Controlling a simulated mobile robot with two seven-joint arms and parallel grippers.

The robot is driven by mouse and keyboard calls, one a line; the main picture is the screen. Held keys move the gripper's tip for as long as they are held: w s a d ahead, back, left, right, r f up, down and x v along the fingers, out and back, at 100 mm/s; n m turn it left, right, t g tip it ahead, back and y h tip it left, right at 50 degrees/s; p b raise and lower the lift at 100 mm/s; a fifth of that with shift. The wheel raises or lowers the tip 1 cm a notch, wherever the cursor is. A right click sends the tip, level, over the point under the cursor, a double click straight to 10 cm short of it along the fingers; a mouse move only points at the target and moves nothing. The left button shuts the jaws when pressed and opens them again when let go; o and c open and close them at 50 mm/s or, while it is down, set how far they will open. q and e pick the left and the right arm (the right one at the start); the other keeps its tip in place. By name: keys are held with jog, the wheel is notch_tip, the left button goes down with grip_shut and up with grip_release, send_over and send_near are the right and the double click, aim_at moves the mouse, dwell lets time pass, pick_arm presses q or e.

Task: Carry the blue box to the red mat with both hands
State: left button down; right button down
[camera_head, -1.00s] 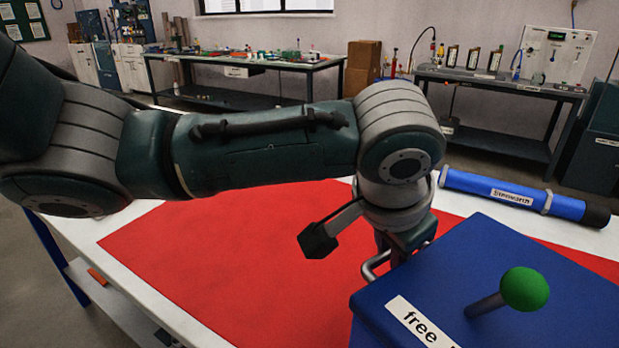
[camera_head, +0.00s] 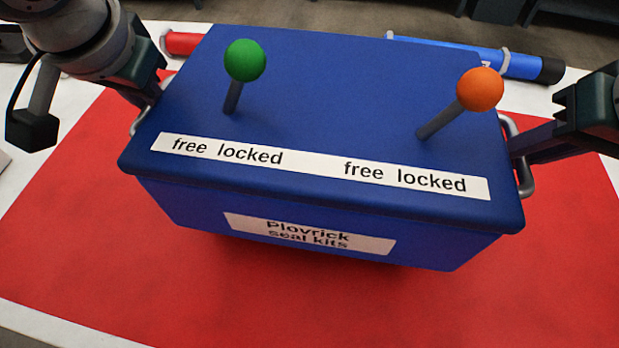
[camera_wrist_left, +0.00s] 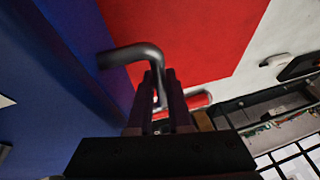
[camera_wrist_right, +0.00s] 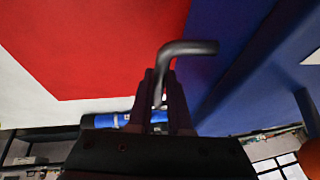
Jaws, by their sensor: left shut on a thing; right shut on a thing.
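The blue box (camera_head: 330,120) is in front of me over the red mat (camera_head: 90,230), roughly level. I cannot tell whether its underside touches the mat. Its lid has a green-knobbed lever (camera_head: 245,60) and an orange-knobbed lever (camera_head: 480,89), which leans right. My left gripper (camera_head: 152,95) is shut on the box's left handle (camera_head: 139,121); the left wrist view shows its fingers (camera_wrist_left: 160,92) around this bar (camera_wrist_left: 130,55). My right gripper (camera_head: 515,148) is shut on the right handle (camera_head: 526,182), also seen in the right wrist view (camera_wrist_right: 190,47).
A red tube (camera_head: 184,43) and a blue tube (camera_head: 520,65) lie on the white table (camera_head: 50,322) behind the box. Bare red mat shows in front of the box and on both sides.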

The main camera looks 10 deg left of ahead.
pick_arm(q)
jog(key=shift+f, duration=0.1)
pick_arm(e)
jog(key=shift+f, duration=0.1)
